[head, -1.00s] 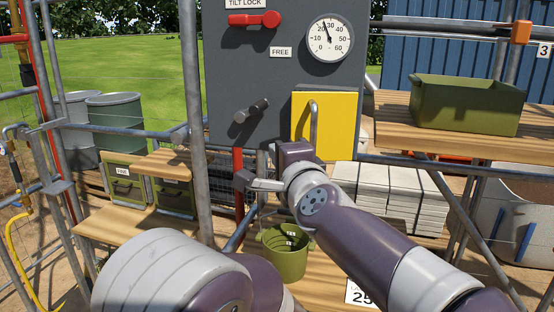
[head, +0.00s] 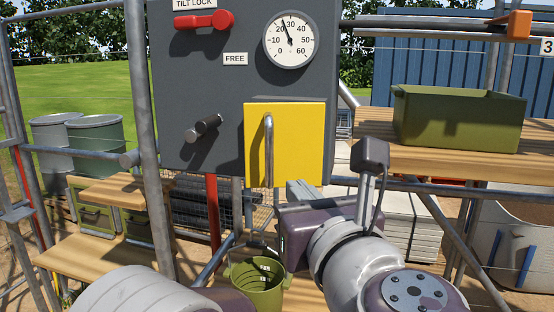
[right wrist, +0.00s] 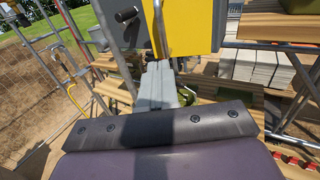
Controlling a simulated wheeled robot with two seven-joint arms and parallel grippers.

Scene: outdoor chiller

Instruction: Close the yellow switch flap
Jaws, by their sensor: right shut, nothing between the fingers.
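The yellow switch flap (head: 305,145) is on the front of the dark grey panel, with a bare metal bar handle (head: 268,150) upright on its left part. I cannot tell whether there is a gap behind it. My right gripper (head: 300,190) is just below the flap's lower edge, its fingers pointing towards the panel. In the right wrist view the right gripper (right wrist: 158,72) is shut and empty, with its fingertips just below the handle (right wrist: 159,28) and the yellow flap (right wrist: 190,28). I cannot tell whether they touch. My left gripper is out of view.
The panel (head: 225,80) also carries a red lever (head: 205,20), a dial (head: 290,40) and a dark knob handle (head: 205,128). A green bucket (head: 258,285) stands below. A green crate (head: 460,118) sits on a wooden shelf at right. A scaffold pole (head: 143,150) rises left of the panel.

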